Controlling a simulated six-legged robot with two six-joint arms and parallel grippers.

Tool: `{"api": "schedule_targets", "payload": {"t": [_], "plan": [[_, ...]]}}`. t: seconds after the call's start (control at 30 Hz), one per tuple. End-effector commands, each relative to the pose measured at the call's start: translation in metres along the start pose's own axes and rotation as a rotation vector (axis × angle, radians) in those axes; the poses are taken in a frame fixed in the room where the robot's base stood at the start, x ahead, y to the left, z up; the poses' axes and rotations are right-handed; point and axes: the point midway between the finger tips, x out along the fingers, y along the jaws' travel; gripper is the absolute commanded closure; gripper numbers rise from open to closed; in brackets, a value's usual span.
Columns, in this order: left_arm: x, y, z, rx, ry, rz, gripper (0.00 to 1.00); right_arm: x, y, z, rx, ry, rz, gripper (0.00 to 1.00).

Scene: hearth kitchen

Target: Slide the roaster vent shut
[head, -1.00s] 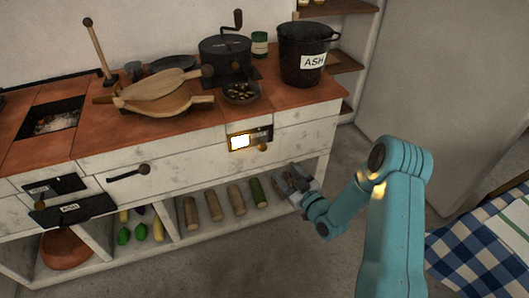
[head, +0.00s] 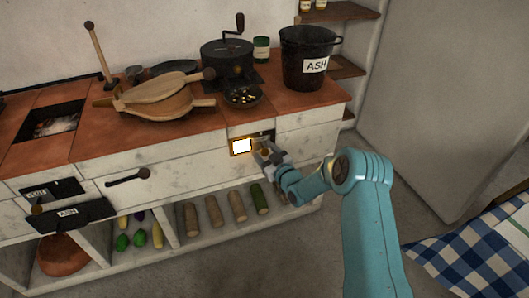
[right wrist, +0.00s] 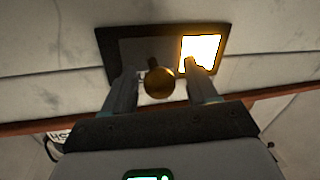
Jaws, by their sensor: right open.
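The roaster vent is a dark framed slot in the white counter front below the roaster (head: 228,62). Its glowing opening (head: 241,146) shows bright at the slot's left end in the head view, so the vent stands open. In the right wrist view the glowing opening (right wrist: 200,52) is on the right, with the dark slide plate (right wrist: 133,53) on the left. A round brass knob (right wrist: 159,82) sticks out from the plate. My right gripper (head: 263,151) is open at the vent, one finger on each side of the knob. Contact with the knob cannot be told. My left gripper is out of view.
The ASH bucket (head: 308,58), a pan of beans (head: 242,97) and wooden bellows (head: 165,98) stand on the counter. A shelf with logs (head: 215,206) lies below. A checked cloth (head: 480,250) is at the right. The floor in front is clear.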

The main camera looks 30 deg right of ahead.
Motion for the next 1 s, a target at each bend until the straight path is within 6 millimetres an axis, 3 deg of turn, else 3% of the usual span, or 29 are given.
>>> {"api": "schedule_targets", "payload": {"t": [0.07, 0.23, 0.4, 0.7, 1.0], "plan": [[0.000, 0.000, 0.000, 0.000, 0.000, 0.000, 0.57, 0.000, 0.000, 0.000, 0.000, 0.000, 0.000, 0.46], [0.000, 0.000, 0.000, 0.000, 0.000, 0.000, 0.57, 0.000, 0.000, 0.000, 0.000, 0.000, 0.000, 1.00], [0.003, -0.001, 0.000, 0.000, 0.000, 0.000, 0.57, 0.001, -0.005, 0.000, 0.000, 0.001, -0.003, 1.00], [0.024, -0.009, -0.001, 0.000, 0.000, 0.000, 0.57, 0.011, -0.057, -0.008, 0.000, 0.002, -0.004, 1.00], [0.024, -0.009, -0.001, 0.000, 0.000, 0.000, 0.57, 0.012, -0.065, -0.012, 0.000, -0.001, -0.006, 1.00]]}}
